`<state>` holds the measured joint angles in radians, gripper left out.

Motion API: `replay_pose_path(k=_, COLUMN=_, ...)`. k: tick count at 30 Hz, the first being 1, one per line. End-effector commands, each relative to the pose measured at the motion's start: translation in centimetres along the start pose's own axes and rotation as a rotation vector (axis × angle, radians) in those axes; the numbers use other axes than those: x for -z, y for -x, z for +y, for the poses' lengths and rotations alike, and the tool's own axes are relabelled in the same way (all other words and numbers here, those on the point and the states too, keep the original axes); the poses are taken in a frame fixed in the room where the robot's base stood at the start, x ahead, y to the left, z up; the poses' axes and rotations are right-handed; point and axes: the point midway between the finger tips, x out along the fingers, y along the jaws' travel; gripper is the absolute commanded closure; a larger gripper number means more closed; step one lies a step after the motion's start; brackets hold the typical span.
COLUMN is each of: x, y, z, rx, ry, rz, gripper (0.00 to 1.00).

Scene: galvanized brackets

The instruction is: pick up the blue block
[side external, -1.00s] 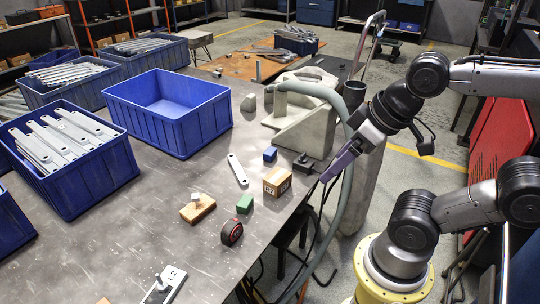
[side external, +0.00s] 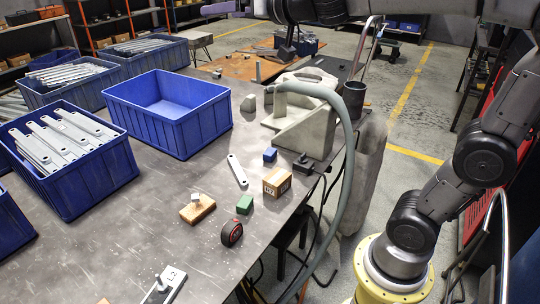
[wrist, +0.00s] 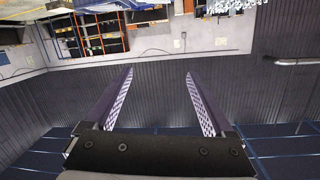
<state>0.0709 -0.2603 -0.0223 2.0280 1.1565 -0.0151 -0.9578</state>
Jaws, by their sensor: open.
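The blue block (side external: 270,155) is a small cube on the grey metal table (side external: 120,240), in the side external view. It sits just behind a cardboard box (side external: 277,182) and in front of a pale grey casting (side external: 305,122). My gripper (wrist: 159,72) is open and empty in the wrist view, its two fingers spread apart. The wrist view shows walls and shelving, not the block. In the side external view my wrist is at the top edge, far above and away from the block, and the fingers cannot be made out clearly.
A green block (side external: 244,204), a tape measure (side external: 232,233), a wooden block (side external: 197,209) and a flat bracket (side external: 237,169) lie near the blue block. A grey hose (side external: 345,190) arches beside it. An empty blue bin (side external: 215,115) stands to the left.

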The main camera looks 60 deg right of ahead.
Motion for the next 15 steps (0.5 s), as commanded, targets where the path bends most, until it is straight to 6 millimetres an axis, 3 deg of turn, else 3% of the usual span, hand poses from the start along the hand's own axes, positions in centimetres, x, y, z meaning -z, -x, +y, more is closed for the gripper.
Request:
replay_pose_path(k=1, x=0.3, y=-2.6, z=1.8, rx=-0.07, ry=-0.038, rz=0.007, gripper=0.13)
replay_pose_path(k=4, x=0.3, y=-6.6, z=5.6, rx=-0.213, ry=-0.107, rz=0.013, gripper=0.13)
replay_pose_path(k=8, x=-2.0, y=-11.2, z=10.8, rx=-0.402, ry=-0.192, rz=-0.027, gripper=0.13)
replay_pose_path(k=11, x=-5.2, y=-14.2, z=14.7, rx=-0.542, ry=-0.254, rz=-0.085, gripper=0.13)
replay_pose_path(k=15, x=-11.1, y=-17.4, z=19.7, rx=-0.725, ry=-0.341, rz=-0.194, gripper=0.13)
